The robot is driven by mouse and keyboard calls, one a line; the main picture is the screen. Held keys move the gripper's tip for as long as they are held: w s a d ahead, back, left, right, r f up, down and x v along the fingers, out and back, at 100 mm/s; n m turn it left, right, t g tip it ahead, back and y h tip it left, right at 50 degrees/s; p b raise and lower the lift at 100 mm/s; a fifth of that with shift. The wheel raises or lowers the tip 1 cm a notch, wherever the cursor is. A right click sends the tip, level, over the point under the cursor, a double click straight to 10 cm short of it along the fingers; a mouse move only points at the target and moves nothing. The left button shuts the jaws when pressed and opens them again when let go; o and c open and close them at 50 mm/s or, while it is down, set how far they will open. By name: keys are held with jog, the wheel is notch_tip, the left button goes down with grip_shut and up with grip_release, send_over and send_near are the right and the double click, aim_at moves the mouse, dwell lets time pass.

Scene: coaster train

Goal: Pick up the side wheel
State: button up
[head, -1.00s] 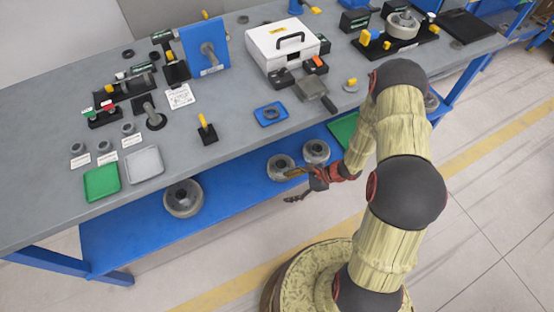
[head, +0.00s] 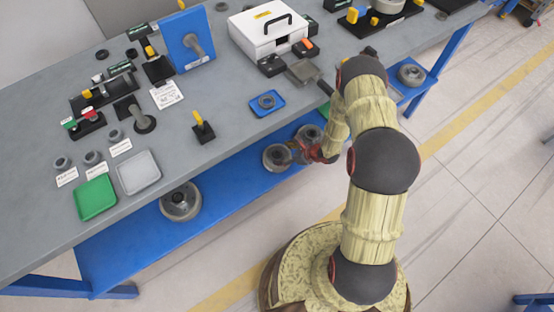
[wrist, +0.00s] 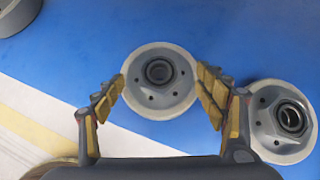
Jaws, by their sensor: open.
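Two grey side wheels lie close together on the blue lower shelf (head: 225,212), the nearer one (head: 277,157) and another (head: 308,137) just behind it to the right. My gripper (head: 299,152) is over the shelf beside them, small and partly blended with them in the head view. In the wrist view my gripper (wrist: 161,88) is open and empty, with one finger on either side of a round wheel (wrist: 160,103) with a dark hub. A second wheel (wrist: 267,143) lies just outside the right finger. Whether the fingers touch either wheel cannot be told.
Another wheel (head: 181,202) lies farther left on the shelf, and one (head: 411,75) at the far right. The grey tabletop (head: 225,150) overhangs the shelf and holds trays, a white case (head: 262,38) and several fixtures. The shelf between the left wheel and the pair is clear.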

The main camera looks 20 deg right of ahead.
aim_at(278, 152)
jog(key=x, duration=0.2)
jog(key=shift+w+a+f+b, duration=0.15)
jog(key=shift+f+b, duration=0.1)
jog(key=shift+b, duration=0.05)
grip_shut()
dwell(0.8)
jog(key=shift+r, duration=0.15)
